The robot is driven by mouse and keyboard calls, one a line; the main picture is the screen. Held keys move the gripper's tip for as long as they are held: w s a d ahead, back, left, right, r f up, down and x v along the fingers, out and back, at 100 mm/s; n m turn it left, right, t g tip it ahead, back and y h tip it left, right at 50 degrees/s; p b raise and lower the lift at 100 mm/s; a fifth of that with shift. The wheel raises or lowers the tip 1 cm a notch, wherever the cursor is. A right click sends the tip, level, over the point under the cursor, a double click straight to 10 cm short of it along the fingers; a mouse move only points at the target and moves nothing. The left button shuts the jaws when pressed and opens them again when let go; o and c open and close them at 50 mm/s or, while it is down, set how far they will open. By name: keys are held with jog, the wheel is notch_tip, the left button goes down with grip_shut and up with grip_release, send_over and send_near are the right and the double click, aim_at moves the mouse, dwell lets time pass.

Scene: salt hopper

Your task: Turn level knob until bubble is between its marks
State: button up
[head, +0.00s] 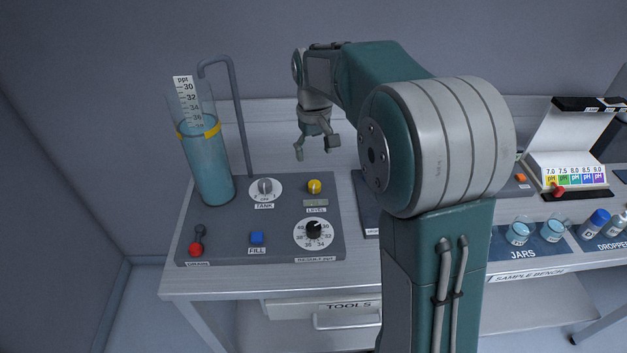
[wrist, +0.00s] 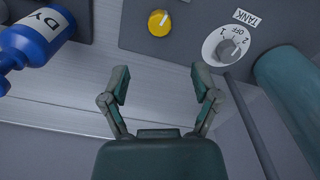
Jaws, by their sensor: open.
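The yellow level knob (head: 314,187) is on the grey panel (head: 275,213), above the word LEVEL. A small greenish bubble window (head: 316,203) lies just below the knob; it is too small to tell where the bubble stands. The knob also shows in the wrist view (wrist: 159,23) near the top. My gripper (head: 316,152) hangs above and behind the panel, apart from the knob. In the wrist view my gripper (wrist: 160,90) has its two fingers spread with nothing between them.
Left of the knob are the TANK dial (head: 265,188) and a glass cylinder (head: 207,165) with a bent pipe (head: 236,110). The blue FILL button (head: 257,238), red drain lever (head: 195,249) and result dial (head: 314,231) sit nearer. A blue bottle (wrist: 37,37) shows in the wrist view.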

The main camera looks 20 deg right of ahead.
aim_at(314, 183)
notch_tip(314, 183, down, 10)
jog(key=shift+r, duration=0.1)
dwell(0.4)
grip_shut()
